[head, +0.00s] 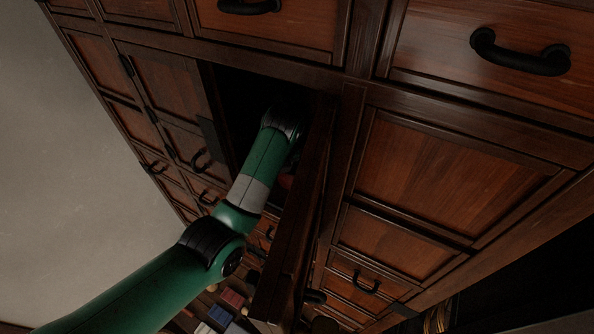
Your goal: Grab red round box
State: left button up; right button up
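My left arm comes in from the lower left and reaches into an open, dark cabinet compartment (232,100). Its black wrist end is at the compartment's mouth. The fingers are hidden in the dark interior, so I cannot see what they hold or touch. A small dull red patch (287,181) shows between my arm and the open door. It is mostly hidden, and I cannot tell whether it is the red round box. My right gripper does not show.
The open wooden door (301,205) stands close to the right of my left arm. Closed doors and drawers with black handles (521,53) surround the compartment. Below lie small book-like things, one red (232,298) and one blue (220,315). The pale floor (60,200) at left is clear.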

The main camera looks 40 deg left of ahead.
pick_arm(q)
grip_shut()
jog(key=shift+r, duration=0.1)
dwell(1.1)
